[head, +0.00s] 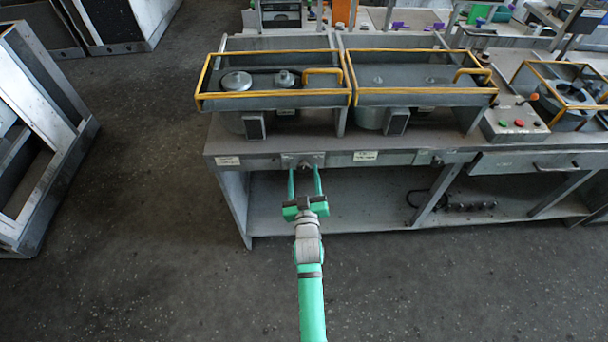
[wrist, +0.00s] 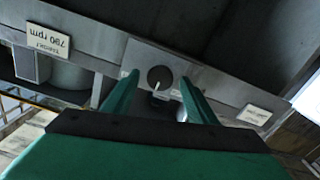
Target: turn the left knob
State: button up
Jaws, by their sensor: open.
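The left knob (wrist: 160,76) is a dark round dial with a white pointer line, mounted on a light metal plate. In the wrist view it sits between the tips of my gripper (wrist: 159,83), and its pointer aims down in that picture. In the head view my gripper (head: 304,172) is open, its two green fingers reaching the bench's front panel on either side of the left knob (head: 304,163). I cannot tell whether the fingers touch the knob. A second knob (head: 437,161) is on the same panel farther right.
A label reading "Target 790 rpm" (wrist: 48,42) appears upside down in the wrist view. Yellow-framed guards (head: 272,94) stand on the bench (head: 380,146) above the panel. A control box (head: 513,122) and a drawer (head: 525,162) are at right. The floor in front is clear.

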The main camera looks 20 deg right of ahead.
jog(key=v, duration=1)
jog(key=shift+s, duration=0.25)
jog(key=s+a+f+n+y, duration=0.1)
jog(key=s+a+y, duration=0.1)
jog(key=s+a, duration=0.5)
jog(key=s+a+f+y, duration=0.1)
jog(key=s+a+f, duration=0.15)
jog(key=s, duration=0.95)
jog(key=s+a+r+g+y, duration=0.1)
jog(key=s+a+r, duration=0.2)
jog(key=s, duration=0.4)
jog(key=s+a+r+g+y, duration=0.1)
jog(key=s+a+r, duration=0.2)
jog(key=s, duration=0.4)
jog(key=shift+s+a+r, duration=0.25)
jog(key=shift+a+r, duration=0.1)
jog(key=shift+r, duration=0.15)
